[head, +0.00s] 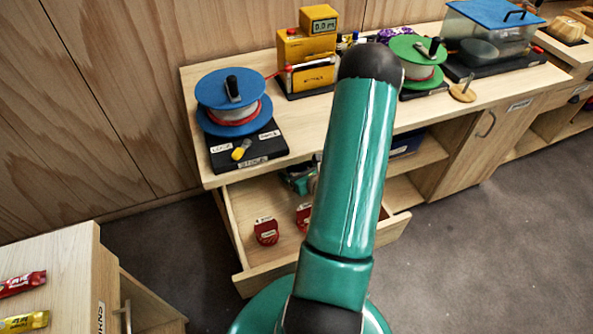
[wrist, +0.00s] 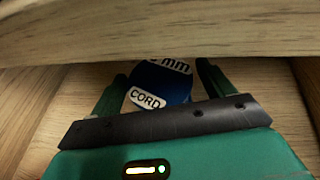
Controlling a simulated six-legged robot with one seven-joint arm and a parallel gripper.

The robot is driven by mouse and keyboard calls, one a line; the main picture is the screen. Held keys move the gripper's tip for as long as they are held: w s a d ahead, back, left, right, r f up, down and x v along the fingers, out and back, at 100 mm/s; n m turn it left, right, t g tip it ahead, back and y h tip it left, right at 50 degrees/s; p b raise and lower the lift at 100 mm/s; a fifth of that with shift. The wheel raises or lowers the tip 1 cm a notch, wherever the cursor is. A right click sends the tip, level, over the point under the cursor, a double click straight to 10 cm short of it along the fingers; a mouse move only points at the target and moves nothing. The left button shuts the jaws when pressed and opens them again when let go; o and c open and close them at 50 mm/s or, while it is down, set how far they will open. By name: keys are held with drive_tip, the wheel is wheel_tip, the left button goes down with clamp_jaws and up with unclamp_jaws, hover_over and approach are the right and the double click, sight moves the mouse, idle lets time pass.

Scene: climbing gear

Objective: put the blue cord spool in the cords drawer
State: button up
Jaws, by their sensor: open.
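The blue spool (wrist: 178,88) shows in the wrist view, with white labels reading "mm" and "CORD". It lies between the two fingers of my gripper (wrist: 161,72), which is open with a finger on each side; I cannot tell whether they touch it. A pale wooden board crosses above and hides the spool's top. In the head view an open wooden drawer (head: 262,281) sticks out under the bench, and my gripper (head: 300,180) is partly seen at its back, mostly hidden by my arm. The blue spool is not seen there. No label on this drawer is visible.
Two red labelled spools (head: 265,231) (head: 304,214) are in the open drawer. On the bench (head: 222,179) stand a blue cord reel (head: 216,91), a yellow meter box (head: 305,55), a green reel (head: 413,50) and a clear bin (head: 490,30). A lower cabinet (head: 60,265) is at left.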

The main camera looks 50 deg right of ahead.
drive_tip(key=v, duration=1.1)
drive_tip(key=shift+s+r, duration=0.25)
drive_tip(key=shift+s, duration=0.05)
